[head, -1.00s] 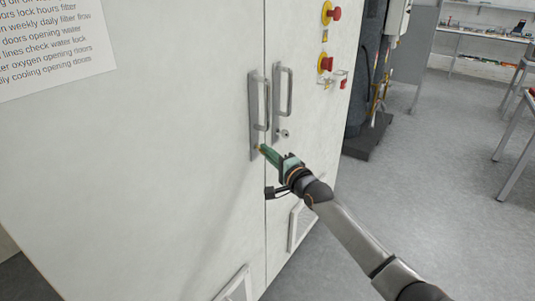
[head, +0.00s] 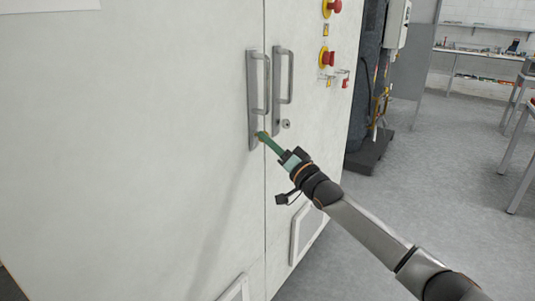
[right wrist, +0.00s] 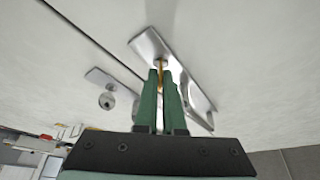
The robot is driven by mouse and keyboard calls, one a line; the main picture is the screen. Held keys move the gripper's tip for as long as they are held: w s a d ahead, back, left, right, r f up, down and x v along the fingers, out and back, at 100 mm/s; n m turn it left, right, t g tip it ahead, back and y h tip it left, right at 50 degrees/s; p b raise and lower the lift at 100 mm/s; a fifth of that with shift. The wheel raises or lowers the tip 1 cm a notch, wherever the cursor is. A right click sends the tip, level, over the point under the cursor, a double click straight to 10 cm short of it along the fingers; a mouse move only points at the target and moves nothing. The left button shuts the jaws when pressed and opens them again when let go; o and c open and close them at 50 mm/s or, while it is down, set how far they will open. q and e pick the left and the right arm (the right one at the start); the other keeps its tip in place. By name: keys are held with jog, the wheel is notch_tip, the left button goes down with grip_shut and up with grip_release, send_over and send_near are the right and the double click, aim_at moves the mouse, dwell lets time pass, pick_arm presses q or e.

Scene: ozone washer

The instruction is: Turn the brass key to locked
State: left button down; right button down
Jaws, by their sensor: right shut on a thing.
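The brass key (right wrist: 160,66) sits at the lower part of the left door's handle plate (head: 253,100). In the right wrist view it is a thin gold piece between my green fingers, in front of the plate (right wrist: 150,45). My right gripper (head: 263,136) is shut on the key, its fingertips close to the plate; the fingers also show in the right wrist view (right wrist: 161,74). The fingers hide most of the key, so I cannot read its exact angle. My left gripper is not in view.
The right door has its own handle (head: 286,75) and a round keyhole (head: 286,124) just right of the door seam. Red emergency buttons (head: 327,59) are higher on the right. Open grey floor (head: 430,190) lies right of the cabinet.

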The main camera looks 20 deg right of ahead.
jog(key=n, duration=0.2)
jog(key=n+y+b, duration=0.1)
jog(key=n, duration=0.1)
jog(key=shift+w+d+f+y, duration=0.1)
jog(key=shift+f+y, duration=0.05)
jog(key=shift+y, duration=0.15)
jog(key=n+y, duration=0.1)
jog(key=n, duration=0.1)
jog(key=n+g+y+b, duration=0.1)
jog(key=n, duration=0.2)
jog(key=shift+y, duration=0.4)
jog(key=shift+n+g+y, duration=0.3)
jog(key=shift+n+g, duration=0.1)
jog(key=shift+n, duration=1.1)
jog(key=c, duration=1)
grip_release()
jog(key=shift+d, duration=0.1)
